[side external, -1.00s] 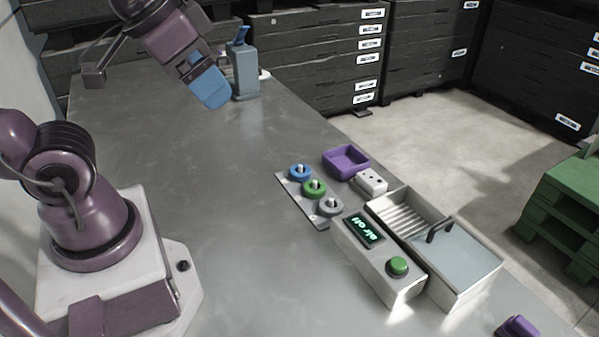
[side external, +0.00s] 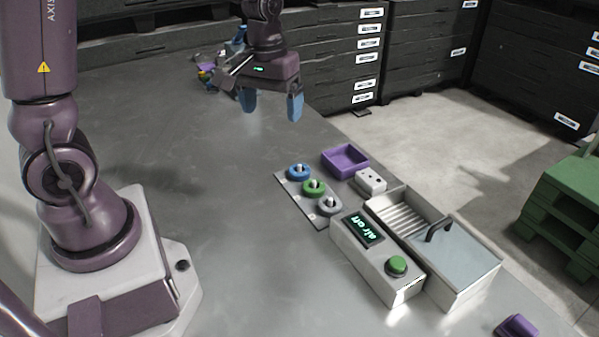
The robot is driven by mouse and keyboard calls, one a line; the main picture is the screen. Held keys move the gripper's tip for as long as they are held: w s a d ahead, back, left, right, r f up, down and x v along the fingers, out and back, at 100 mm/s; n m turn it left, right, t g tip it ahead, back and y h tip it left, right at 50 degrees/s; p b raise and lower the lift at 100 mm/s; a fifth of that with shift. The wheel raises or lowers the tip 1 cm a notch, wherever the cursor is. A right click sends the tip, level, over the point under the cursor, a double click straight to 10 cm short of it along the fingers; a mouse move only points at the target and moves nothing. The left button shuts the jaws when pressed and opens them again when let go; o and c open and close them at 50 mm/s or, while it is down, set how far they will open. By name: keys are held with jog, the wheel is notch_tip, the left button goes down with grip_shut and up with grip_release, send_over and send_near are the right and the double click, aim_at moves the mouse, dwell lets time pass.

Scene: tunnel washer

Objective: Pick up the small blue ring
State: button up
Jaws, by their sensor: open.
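The small blue ring (side external: 299,172) sits around a light peg at the far end of a grey plate (side external: 286,185). A green ring (side external: 314,187) and a grey ring (side external: 330,205) sit on pegs nearer on the same plate. My gripper (side external: 271,108) is open and empty, with two blue fingers pointing down. It hangs in the air above the table, behind and to the left of the blue ring, apart from it. Nothing hides the ring.
A purple tray (side external: 345,160), a white block with holes (side external: 370,181), a control box (side external: 375,262) with a green button and "air off" display, and a washer box (side external: 450,258) with a handle stand right of the plate. The table (side external: 215,210) left of the plate is clear.

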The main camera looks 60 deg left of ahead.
aim_at(298, 165)
jog(key=w+a+f+n, duration=0.9)
jog(key=w+f+n, duration=0.15)
jog(key=n, duration=0.25)
notch_tip(298, 165, down, 13)
jog(key=shift+s+d+f, duration=0.1)
jog(key=shift+f, duration=0.05)
jog(key=c, duration=1)
